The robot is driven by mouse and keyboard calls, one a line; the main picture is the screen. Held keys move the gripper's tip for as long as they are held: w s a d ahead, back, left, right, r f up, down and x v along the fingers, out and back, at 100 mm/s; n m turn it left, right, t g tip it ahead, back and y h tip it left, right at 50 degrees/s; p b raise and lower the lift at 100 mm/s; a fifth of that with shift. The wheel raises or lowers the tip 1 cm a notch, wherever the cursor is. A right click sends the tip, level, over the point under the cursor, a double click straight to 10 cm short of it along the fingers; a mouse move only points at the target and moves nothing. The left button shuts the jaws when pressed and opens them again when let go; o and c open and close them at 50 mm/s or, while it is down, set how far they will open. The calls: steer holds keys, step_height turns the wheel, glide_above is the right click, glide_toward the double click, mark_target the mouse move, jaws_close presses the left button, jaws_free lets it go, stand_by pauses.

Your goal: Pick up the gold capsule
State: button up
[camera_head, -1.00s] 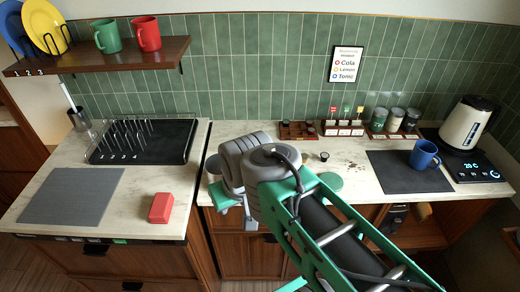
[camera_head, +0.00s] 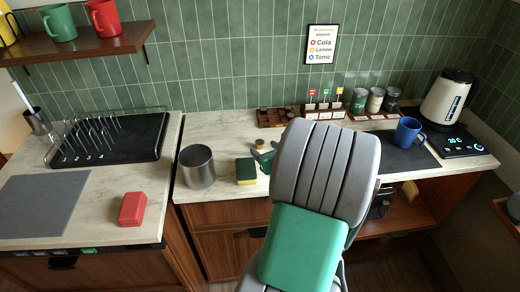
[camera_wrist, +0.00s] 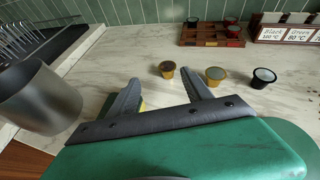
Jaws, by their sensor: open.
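In the wrist view, a gold capsule with a pale grey top (camera_wrist: 215,77) stands on the marble counter, just right of my right fingertip. Another gold-brown capsule with a dark top (camera_wrist: 167,70) stands ahead of the gap between my fingers. A black capsule with a pale top (camera_wrist: 264,78) stands farther right. My gripper (camera_wrist: 160,76) is open, with nothing between its fingers, low over the counter. In the head view my gripper (camera_head: 264,158) is beside the sponge, partly hidden by my arm. The capsules are too small or covered to tell apart there.
A metal canister (camera_head: 198,167) stands left of my gripper, close in the wrist view (camera_wrist: 38,103). A yellow-green sponge (camera_head: 246,171) lies beside my gripper. A wooden capsule tray (camera_head: 272,117) and a labelled rack (camera_head: 324,112) stand behind. A blue mug (camera_head: 409,131) is at right.

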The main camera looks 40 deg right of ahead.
mark_target(260, 143)
steer(key=shift+s+d+f+m+h, duration=0.15)
steer(key=shift+d+m+h, duration=0.15)
steer(key=shift+d+m, duration=0.3)
steer(key=p+x, duration=0.1)
steer(key=x, duration=0.6)
steer(key=shift+w+d+f, duration=0.1)
steer(key=shift+w+f, duration=0.1)
steer(key=shift+f, duration=0.05)
steer(key=shift+c, duration=0.2)
jaws_close()
